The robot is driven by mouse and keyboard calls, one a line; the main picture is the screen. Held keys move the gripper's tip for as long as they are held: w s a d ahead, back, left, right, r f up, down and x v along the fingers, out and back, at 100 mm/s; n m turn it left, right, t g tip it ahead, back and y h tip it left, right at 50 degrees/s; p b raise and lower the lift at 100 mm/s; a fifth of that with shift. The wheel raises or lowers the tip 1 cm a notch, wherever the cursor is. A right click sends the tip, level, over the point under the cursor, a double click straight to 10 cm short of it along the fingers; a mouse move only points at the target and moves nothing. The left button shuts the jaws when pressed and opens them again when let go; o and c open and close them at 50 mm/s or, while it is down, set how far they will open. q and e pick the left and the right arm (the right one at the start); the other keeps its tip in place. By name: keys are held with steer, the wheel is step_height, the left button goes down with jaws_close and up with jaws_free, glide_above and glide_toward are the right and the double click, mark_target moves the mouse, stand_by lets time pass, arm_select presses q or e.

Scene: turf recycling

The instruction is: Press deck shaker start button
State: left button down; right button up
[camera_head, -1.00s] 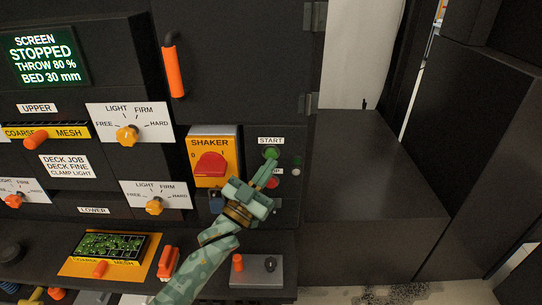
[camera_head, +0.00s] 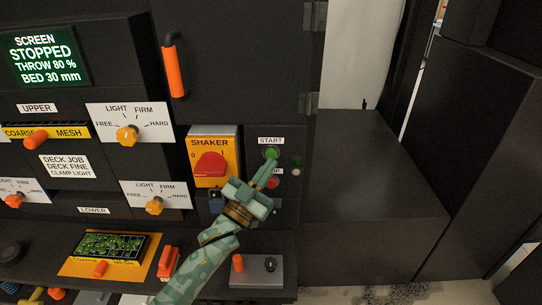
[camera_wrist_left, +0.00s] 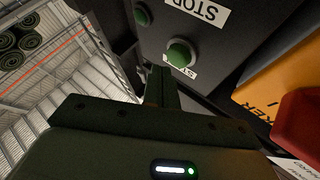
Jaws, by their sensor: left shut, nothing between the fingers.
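The green start button (camera_head: 271,153) sits under the START label (camera_head: 271,141) on the dark panel, right of the yellow shaker plate. It also shows in the left wrist view (camera_wrist_left: 181,54). My left gripper (camera_head: 269,165) is shut and empty, its tips just below and in front of the button in the head view. In the left wrist view the shut fingers (camera_wrist_left: 161,78) point toward the panel beside the button. I cannot tell whether they touch it. The screen (camera_head: 44,56) reads STOPPED. My right gripper is not in view.
A red stop button (camera_head: 272,183) sits below start, its label partly covered by my gripper. A red shaker switch (camera_head: 210,164) is close on the left. A small grey box (camera_head: 256,271) with an orange knob stands below. Black block surfaces (camera_head: 375,165) lie to the right.

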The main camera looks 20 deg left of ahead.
arm_select(q)
steer(key=shift+w+a, duration=0.15)
steer(key=shift+w, duration=0.25)
steer(key=shift+w+a, duration=0.1)
steer(key=shift+w, duration=0.35)
stand_by(0.7)
steer(key=shift+s, duration=0.1)
steer(key=shift+s+d+p, duration=0.25)
steer(key=shift+s+p, duration=0.05)
steer(key=shift+s, duration=0.5)
steer(key=s+p, duration=0.1)
steer(key=s, duration=0.1)
steer(key=s+d+p, duration=0.1)
steer(key=s, duration=0.1)
steer(key=shift+s+d, duration=0.2)
steer(key=shift+s, duration=0.2)
